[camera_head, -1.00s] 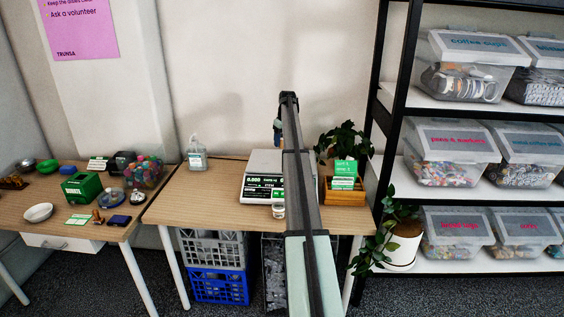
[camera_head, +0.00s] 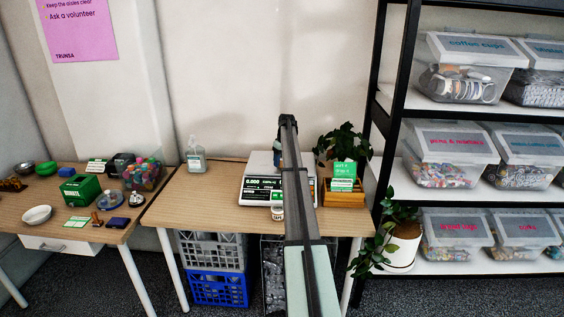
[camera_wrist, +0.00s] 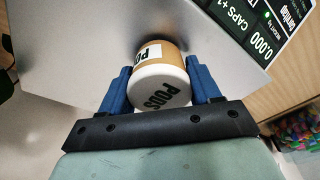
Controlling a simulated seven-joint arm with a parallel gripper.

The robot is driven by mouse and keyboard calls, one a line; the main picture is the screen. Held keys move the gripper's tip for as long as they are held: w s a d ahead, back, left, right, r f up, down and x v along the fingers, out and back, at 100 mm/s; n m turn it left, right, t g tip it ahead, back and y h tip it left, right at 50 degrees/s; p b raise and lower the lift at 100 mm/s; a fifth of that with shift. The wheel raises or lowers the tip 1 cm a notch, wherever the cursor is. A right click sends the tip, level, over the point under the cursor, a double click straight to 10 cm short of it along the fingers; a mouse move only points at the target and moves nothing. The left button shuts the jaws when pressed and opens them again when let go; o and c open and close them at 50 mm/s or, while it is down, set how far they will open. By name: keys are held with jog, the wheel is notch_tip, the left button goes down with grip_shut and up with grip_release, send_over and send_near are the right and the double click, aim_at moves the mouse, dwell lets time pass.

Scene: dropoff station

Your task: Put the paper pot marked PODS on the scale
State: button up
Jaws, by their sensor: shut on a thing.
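The paper pot marked PODS (camera_wrist: 160,65) is tan with a white label and a white lid. In the wrist view it sits between the two blue fingers of my gripper (camera_wrist: 156,88), which is shut on it. The scale's grey plate (camera_wrist: 70,50) lies behind the pot; I cannot tell whether the pot touches it. In the head view the scale (camera_head: 258,165) stands on the middle table with its display reading 0.000. My arm crosses in front of the scale's right part and hides the held pot.
Another small pot (camera_head: 277,213) stands on the table in front of the scale. A clear pump bottle (camera_head: 196,157) is at the left.

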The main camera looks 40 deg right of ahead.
jog(key=shift+f, duration=0.25)
jog(key=shift+f, duration=0.1)
jog(key=o, duration=1.1)
jog(key=r, duration=0.4)
jog(key=s+r, duration=0.1)
jog(key=r, duration=0.7)
jog(key=shift+s, duration=0.4)
